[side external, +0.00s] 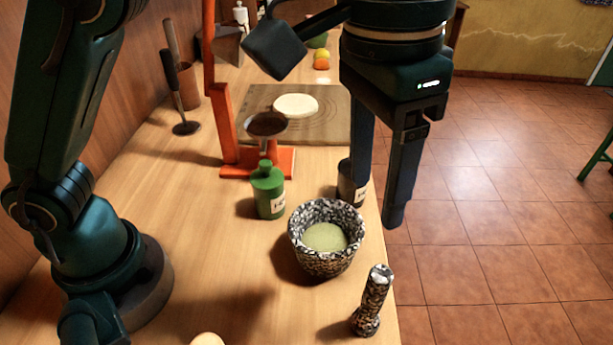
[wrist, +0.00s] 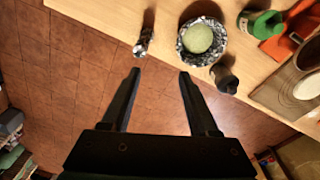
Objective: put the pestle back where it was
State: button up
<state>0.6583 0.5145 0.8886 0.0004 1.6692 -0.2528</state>
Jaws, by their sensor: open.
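The speckled black-and-white pestle (side external: 373,300) stands upright on the counter near its right edge, in front of the mortar. It also shows in the wrist view (wrist: 143,42). The matching speckled mortar (side external: 309,257) stands behind it with pale green contents (side external: 325,237); it also shows in the wrist view (wrist: 217,52). My gripper (side external: 378,212) is open and empty, above and behind the mortar near the counter's right edge. In the wrist view my gripper's fingers (wrist: 160,72) are spread apart, with the pestle and mortar beyond the tips. Nothing is between them.
A green bottle (side external: 268,190) stands left of the mortar. A dark labelled container (side external: 345,182) is partly hidden behind my gripper. An orange press stand (side external: 228,125) and a board (side external: 335,130) with pale dough (side external: 296,105) are farther back. The tiled floor drops away right of the counter (side external: 190,235).

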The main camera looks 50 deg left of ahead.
jog(key=s+a+r+n+t, duration=0.2)
jog(key=a+n+t, duration=0.1)
jog(key=a, duration=1)
jog(key=s+a+f+n+t, duration=0.1)
jog(key=s+a+f+t, duration=0.1)
jog(key=s+a+f, duration=0.4)
jog(key=shift+a+f+n, duration=0.3)
